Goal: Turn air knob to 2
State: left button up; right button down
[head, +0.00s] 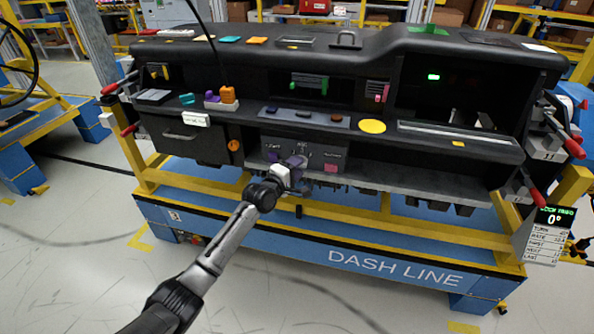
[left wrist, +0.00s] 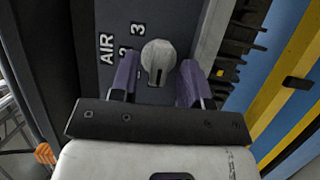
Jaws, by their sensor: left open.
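The air knob (left wrist: 158,58) is a round light grey dial on a dark panel in the left wrist view. The word AIR (left wrist: 106,48) and numerals including a 2 and a 3 are printed to its left. A dark mark shows on the knob's lower part; I cannot tell which numeral it is set to. My left gripper (left wrist: 156,80) is open, with one purple finger on each side of the knob and gaps visible between. In the head view my left gripper (head: 291,164) is at the lower centre panel (head: 322,152) and hides the knob.
The black dashboard (head: 240,60) carries coloured parts on its top and shelf. It sits on a yellow and blue frame (head: 400,272) with red-handled clamps (head: 574,147) at its ends. The floor in front is clear.

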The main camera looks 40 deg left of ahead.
pick_arm(q)
jog(key=shift+w, duration=0.25)
jog(key=shift+c, duration=0.4)
grip_shut()
